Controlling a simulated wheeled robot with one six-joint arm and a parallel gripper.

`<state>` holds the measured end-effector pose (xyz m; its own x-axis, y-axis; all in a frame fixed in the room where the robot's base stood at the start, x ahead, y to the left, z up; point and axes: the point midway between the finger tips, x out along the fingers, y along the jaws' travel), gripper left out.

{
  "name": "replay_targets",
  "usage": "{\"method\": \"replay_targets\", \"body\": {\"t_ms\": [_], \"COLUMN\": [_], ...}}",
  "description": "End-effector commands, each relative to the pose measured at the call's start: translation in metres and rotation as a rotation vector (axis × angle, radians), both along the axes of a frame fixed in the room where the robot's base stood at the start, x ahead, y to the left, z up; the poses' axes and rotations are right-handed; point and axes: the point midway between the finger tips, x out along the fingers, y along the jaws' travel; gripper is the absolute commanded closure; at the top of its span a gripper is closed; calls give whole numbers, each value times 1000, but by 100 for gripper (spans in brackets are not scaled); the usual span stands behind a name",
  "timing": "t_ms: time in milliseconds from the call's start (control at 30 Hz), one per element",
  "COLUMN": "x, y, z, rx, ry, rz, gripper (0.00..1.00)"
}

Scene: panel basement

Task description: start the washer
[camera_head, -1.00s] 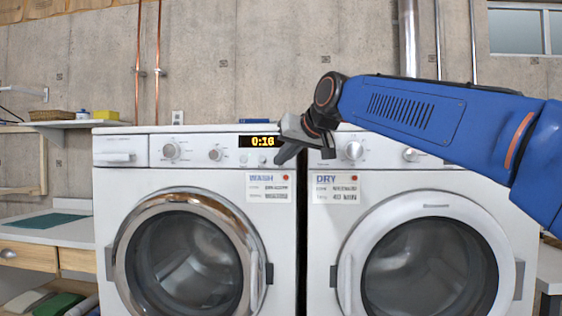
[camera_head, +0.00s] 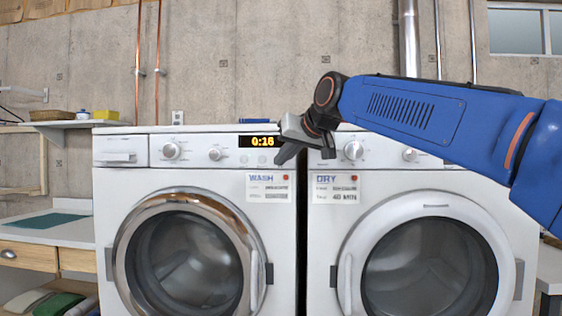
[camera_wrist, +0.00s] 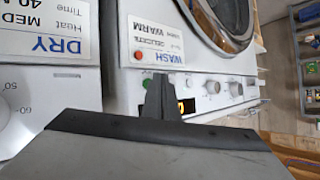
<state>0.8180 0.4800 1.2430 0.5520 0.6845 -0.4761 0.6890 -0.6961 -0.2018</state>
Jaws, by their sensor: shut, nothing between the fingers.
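The washer (camera_head: 220,178) is the left white machine, with a chrome-rimmed round door (camera_head: 190,260) that is closed and a WASH label (camera_head: 268,187). Its lit display (camera_head: 262,141) reads 0:16. Two washer knobs (camera_head: 171,151) are left of the display. My gripper (camera_head: 280,160) is shut and empty, pointing down-left at the right end of the washer's control panel. In the wrist view my gripper (camera_wrist: 159,88) covers part of the display. A small green button (camera_wrist: 147,83) shows beside the fingertip. I cannot tell whether the fingertip touches the panel.
The dryer (camera_head: 325,240) stands close on the right, with a DRY label (camera_head: 335,188) and knobs (camera_head: 353,150). A counter (camera_head: 60,232) with a green mat and a wall shelf (camera_head: 75,123) are at left.

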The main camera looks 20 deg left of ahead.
Motion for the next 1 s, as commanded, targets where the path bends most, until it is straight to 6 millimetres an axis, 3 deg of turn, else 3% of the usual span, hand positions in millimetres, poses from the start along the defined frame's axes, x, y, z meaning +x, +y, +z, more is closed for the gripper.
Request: {"method": "replay_targets", "body": {"t_ms": [1000], "x": [9], "y": [2], "z": [0], "rx": [0], "ry": [0], "rz": [0], "gripper": [100]}}
